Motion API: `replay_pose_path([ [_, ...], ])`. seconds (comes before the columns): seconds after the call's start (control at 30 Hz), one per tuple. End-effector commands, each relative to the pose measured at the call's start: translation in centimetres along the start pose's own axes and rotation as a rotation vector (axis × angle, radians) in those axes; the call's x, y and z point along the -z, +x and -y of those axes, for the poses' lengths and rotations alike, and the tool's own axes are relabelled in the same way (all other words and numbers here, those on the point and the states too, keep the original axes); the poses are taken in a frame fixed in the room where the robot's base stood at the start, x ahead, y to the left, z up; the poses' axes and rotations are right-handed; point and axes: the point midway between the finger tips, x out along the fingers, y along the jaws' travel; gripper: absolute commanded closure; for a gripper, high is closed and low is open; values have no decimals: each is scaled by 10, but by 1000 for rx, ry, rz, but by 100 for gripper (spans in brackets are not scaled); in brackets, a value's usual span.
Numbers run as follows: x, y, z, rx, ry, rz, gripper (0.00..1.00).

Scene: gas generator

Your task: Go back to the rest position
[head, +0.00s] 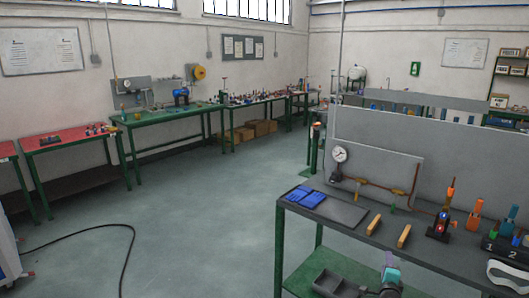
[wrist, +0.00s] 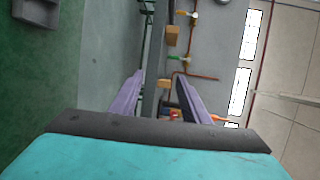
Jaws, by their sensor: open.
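My gripper (head: 389,262) shows at the bottom of the head view, with a teal body, in front of the near edge of the dark workbench (head: 455,258). In the wrist view its two purple fingers stand apart, and the space between the fingertips (wrist: 161,76) holds nothing. Beyond the fingers, the wrist view shows the bench at a turned angle, with a wooden block (wrist: 172,37) and copper piping (wrist: 202,77). The gripper appears to touch nothing.
The bench carries a blue item (head: 306,197), wooden blocks (head: 374,224), a pressure gauge (head: 340,155) with piping, and upright tools (head: 445,213). A dark tray (head: 334,283) sits on the lower green shelf. Open floor (head: 210,220) lies left; a black cable (head: 131,240) crosses it.

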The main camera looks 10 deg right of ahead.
Motion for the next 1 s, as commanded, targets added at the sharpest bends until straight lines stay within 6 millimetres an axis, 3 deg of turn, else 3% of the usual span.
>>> replay_pose_path([
  [0.03, -21, -2, -16, -23, 1, 25, 58],
  [0.2, -82, -13, -64, -109, -10, 90, 58],
  [0.37, -134, -31, -114, -206, -58, 148, 58],
  [0.57, -191, -66, -183, -348, -164, 220, 58],
  [0.8, -243, -127, -269, -538, -357, 324, 58],
  [1.0, -268, -194, -340, -710, -571, 439, 58],
])
